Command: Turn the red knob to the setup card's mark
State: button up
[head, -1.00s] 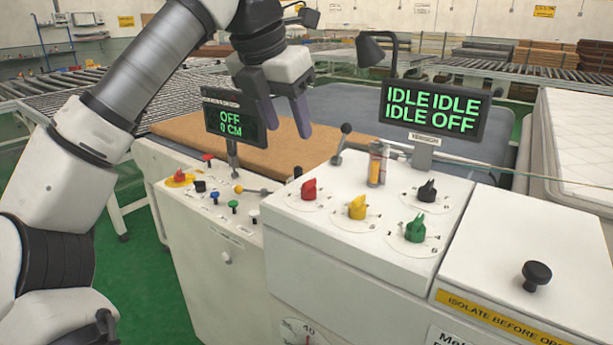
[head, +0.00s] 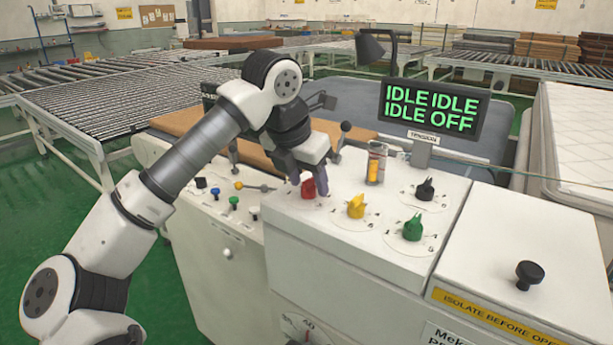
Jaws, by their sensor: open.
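The red knob (head: 308,188) stands on a round dial at the left of the white console top (head: 385,262). My gripper (head: 308,186) is open and points down at the red knob, with its dark fingers close around or beside it. I cannot tell whether they touch it. The fingers partly cover the knob and its dial marks. The yellow knob (head: 356,206), green knob (head: 413,228) and black knob (head: 425,190) stand to the right. I cannot make out a setup card. The display (head: 430,110) reads IDLE IDLE, IDLE OFF.
A small cylinder (head: 376,163) stands behind the knobs, and a dark lever (head: 342,136) rises near my gripper. The lower panel (head: 222,215) at the left holds several small coloured controls. A black round knob (head: 531,273) sits on the right-hand cover.

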jog(key=c, duration=1)
jog(key=shift+n+b, duration=0.3)
jog(key=shift+b, duration=0.1)
jog(key=shift+f+n+y+b, duration=0.15)
jog(key=shift+n+y+b, duration=0.25)
jog(key=shift+n+b, duration=0.2)
jog(key=n+y+b, duration=0.1)
jog(key=n+b, duration=0.1)
jog(key=n, duration=0.1)
jog(key=shift+d+t+b, duration=0.1)
jog(key=shift+t+b, duration=0.25)
jog(key=shift+t, duration=0.05)
jog(key=n+y+b, duration=0.2)
jog(key=n, duration=0.3)
jog(key=shift+d+n+b, duration=0.15)
jog(key=shift+n+b, duration=0.25)
jog(key=shift+r, duration=0.2)
